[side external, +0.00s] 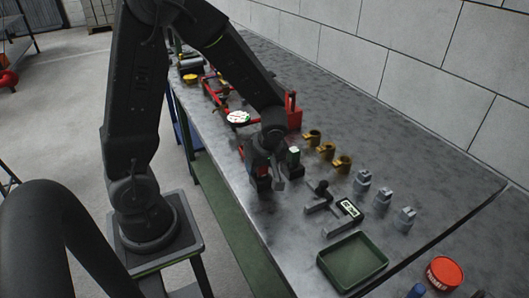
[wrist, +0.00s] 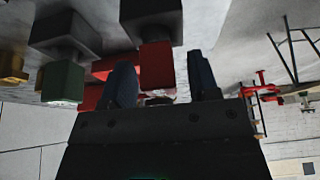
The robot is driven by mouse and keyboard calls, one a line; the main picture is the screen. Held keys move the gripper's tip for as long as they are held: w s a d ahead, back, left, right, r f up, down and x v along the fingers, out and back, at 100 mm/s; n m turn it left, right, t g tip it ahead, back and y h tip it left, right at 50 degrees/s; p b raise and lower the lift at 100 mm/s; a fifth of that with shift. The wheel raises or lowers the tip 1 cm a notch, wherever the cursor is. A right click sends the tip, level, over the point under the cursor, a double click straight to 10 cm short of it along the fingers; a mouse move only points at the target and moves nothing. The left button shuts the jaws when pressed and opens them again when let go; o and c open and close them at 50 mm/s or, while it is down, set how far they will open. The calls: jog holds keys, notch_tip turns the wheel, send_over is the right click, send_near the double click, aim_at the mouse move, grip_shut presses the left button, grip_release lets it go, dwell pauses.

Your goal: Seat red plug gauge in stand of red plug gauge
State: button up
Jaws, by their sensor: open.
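The red plug gauge (wrist: 156,66) shows in the wrist view as a red block against a dark block, the stand of the red plug gauge (wrist: 150,18). The wrist picture looks inverted, with the bench at the top. In the side view the red piece (side external: 263,171) is upright on the dark stand (side external: 262,184), partly hidden by my gripper (side external: 268,170). How deep it sits in the stand is hidden. My gripper is open; in the wrist view its fingers (wrist: 164,82) are on either side of the red gauge, with gaps visible.
A green plug gauge (side external: 294,153) on a dark block stands close behind my gripper. Several brass fittings (side external: 326,150) and grey fittings (side external: 382,197) line the bench to the right. A green tray (side external: 352,261) and a caliper-like gauge (side external: 342,212) lie nearer the front.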

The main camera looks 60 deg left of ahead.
jog(key=v, duration=1.1)
jog(key=s+d+r+m+t+h, duration=0.4)
jog(key=s+r+m, duration=0.4)
jog(key=m, duration=1)
jog(key=s+d+t, duration=0.1)
jog(key=d, duration=0.1)
jog(key=shift+s+d+r+t+h, duration=0.25)
jog(key=shift+s+r+t+h, duration=0.05)
jog(key=shift+s+r, duration=0.05)
jog(key=shift+o, duration=0.3)
